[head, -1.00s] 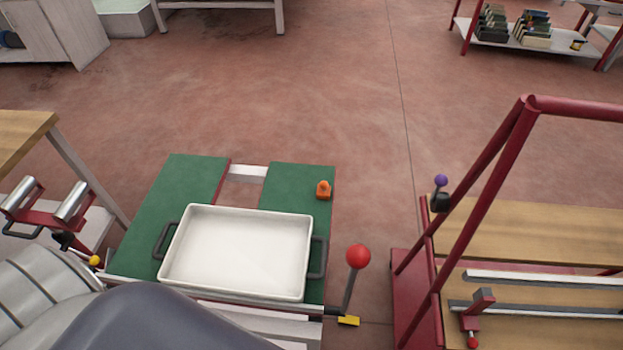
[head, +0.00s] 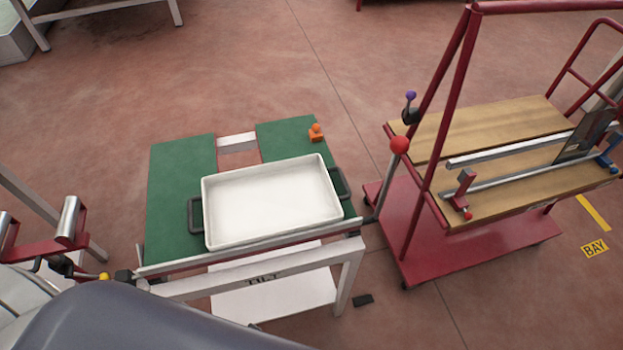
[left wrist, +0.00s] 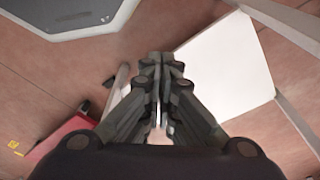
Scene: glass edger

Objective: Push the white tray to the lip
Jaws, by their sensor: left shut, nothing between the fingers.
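The white tray (head: 270,203) is a shallow rectangular pan with a dark handle at each end. It lies flat on the green-topped table (head: 180,170), close to the grey lip (head: 250,248) along the table's near edge. Whether it touches the lip I cannot tell. My left gripper (left wrist: 158,62) is shut and empty in the left wrist view, with floor and a white panel beneath it. The tray is not recognisable there. In the head view my left gripper's fingers are hidden. My right gripper is in neither view.
An orange knob (head: 316,132) stands at the table's far right corner. A lever with a red ball (head: 399,145) rises at its right end. A red cart (head: 480,250) with wooden boards stands to the right. A roller stand (head: 68,222) is at left.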

